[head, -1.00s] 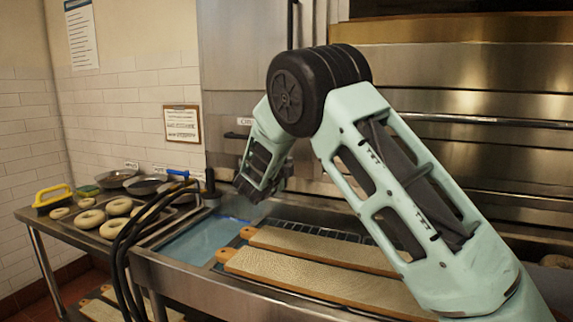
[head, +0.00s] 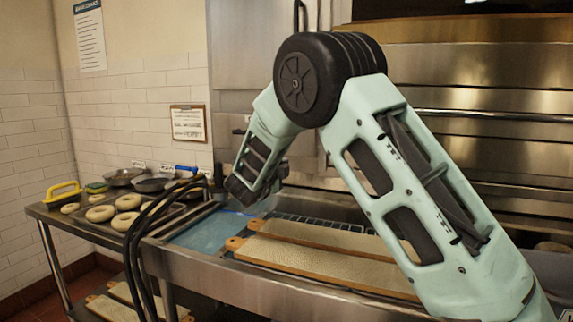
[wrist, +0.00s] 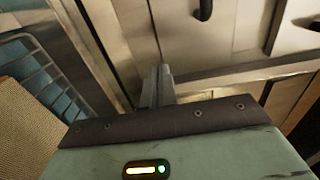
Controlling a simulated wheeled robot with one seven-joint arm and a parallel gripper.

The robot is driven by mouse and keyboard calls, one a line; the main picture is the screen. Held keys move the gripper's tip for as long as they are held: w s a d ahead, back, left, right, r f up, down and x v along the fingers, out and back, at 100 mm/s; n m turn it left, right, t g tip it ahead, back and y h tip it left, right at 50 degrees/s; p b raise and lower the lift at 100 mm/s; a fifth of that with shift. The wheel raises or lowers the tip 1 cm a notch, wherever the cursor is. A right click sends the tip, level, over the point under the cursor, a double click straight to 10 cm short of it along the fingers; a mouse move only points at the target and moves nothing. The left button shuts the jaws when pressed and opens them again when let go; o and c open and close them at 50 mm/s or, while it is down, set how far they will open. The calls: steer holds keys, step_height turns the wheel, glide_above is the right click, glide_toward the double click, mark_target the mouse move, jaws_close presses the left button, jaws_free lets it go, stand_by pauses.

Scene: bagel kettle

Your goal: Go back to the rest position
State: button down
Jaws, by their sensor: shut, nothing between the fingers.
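My arm is folded with its elbow high in the head view, and its forearm hangs down over the kettle's metal counter (head: 270,285). The fingertips are hidden behind my wrist in the head view. In the wrist view my gripper (wrist: 164,72) shows as two grey fingers close together with nothing between them. It points toward metal panels (wrist: 195,45) and touches nothing that I can see.
Bagel boards (head: 330,262) lie at the water-filled kettle (head: 205,232). Left, a steel table (head: 55,213) holds several bagels (head: 127,201), bowls (head: 153,184) and a yellow-handled tool (head: 62,190). Black hoses (head: 135,240) hang in front. Oven doors (head: 480,140) stand behind.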

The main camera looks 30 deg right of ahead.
steer(key=s+a+f+n+t+y+p, duration=0.1)
steer(key=s+a+n+t+y, duration=0.1)
steer(key=a+n+y, duration=0.6)
steer(key=s+a+n+t+y+p, duration=0.1)
steer(key=s+a+n+y, duration=0.2)
steer(key=a, duration=0.9)
steer(key=s+a+f+n+g+y+p, duration=0.1)
steer(key=s+a+f+n+g+y, duration=0.25)
steer(key=s+a+n+y, duration=0.6)
steer(key=s+a+f+n+g+h+p, duration=0.1)
steer(key=s+a+n+g, duration=0.15)
steer(key=s, duration=0.45)
steer(key=s+a+f+n+g, duration=0.1)
steer(key=s+n+g, duration=0.1)
steer(key=s+n, duration=0.3)
steer(key=s+a+n+g+h+p, duration=0.1)
steer(key=s+a+n+g, duration=0.15)
steer(key=s, duration=0.55)
steer(key=s+d+f+n+g+h, duration=0.1)
steer(key=s+d+n+g+h, duration=0.2)
steer(key=s+d+n, duration=0.3)
steer(key=s, duration=0.5)
steer(key=shift+d+f+p, duration=0.35)
steer(key=shift+f+p, duration=0.05)
steer(key=shift+s, duration=0.1)
